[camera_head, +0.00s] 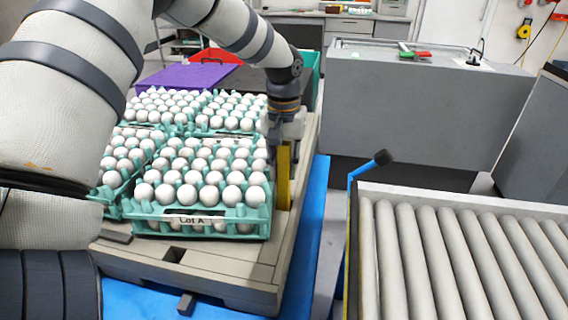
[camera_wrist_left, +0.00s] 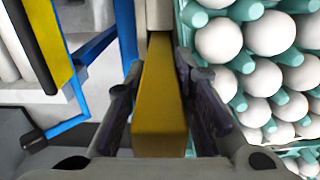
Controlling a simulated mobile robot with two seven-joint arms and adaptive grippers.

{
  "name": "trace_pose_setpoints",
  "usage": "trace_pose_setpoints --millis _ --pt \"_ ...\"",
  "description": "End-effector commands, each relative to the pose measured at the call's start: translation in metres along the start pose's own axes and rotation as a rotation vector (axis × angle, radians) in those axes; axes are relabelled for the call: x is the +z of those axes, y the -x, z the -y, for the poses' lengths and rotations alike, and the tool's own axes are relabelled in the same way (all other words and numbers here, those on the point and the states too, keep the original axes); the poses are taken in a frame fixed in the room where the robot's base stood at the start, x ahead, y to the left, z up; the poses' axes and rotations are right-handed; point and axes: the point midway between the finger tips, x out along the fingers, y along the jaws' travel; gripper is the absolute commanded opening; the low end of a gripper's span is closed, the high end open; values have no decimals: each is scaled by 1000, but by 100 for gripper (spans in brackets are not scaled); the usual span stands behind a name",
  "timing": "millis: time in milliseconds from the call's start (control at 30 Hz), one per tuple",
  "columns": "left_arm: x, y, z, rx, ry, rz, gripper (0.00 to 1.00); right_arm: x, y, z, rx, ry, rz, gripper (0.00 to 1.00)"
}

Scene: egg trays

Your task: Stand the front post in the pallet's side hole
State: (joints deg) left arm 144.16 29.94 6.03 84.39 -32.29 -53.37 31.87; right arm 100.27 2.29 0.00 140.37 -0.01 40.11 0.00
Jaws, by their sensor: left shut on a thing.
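My left gripper (camera_head: 285,135) is at the right side of the egg stacks, pointing down and shut on a yellow post (camera_head: 284,178). The post is upright, and its lower end is at the right edge strip of the beige pallet (camera_head: 225,270). In the left wrist view the post (camera_wrist_left: 158,95) runs between the two dark fingers (camera_wrist_left: 160,115). The side hole under the post is hidden, so I cannot tell whether the post is in it. A dark square hole (camera_head: 174,255) shows in the pallet's front edge strip. My right gripper is not in view.
Green trays of white eggs (camera_head: 205,222), one labelled Lot A, fill the pallet close beside the post. A purple sheet (camera_head: 188,77) lies behind them. A roller conveyor (camera_head: 460,260) stands at the right, with a blue-framed gap between.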

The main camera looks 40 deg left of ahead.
Motion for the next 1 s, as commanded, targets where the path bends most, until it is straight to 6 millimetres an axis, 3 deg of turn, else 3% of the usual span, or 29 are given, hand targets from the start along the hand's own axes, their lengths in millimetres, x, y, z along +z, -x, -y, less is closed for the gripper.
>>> trace_pose_setpoints --millis 167,200,300,567,667,1000 --pt "0 0 0 0 0 -1 0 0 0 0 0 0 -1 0" --pt "0 0 0 0 0 -1 29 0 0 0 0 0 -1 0" --pt "0 0 0 0 0 0 46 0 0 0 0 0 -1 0" --pt "0 1 0 0 0 0 46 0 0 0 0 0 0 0" --pt "0 10 0 1 1 -2 46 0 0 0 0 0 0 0" --pt "-1 97 0 1 1 -5 46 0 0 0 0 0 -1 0"
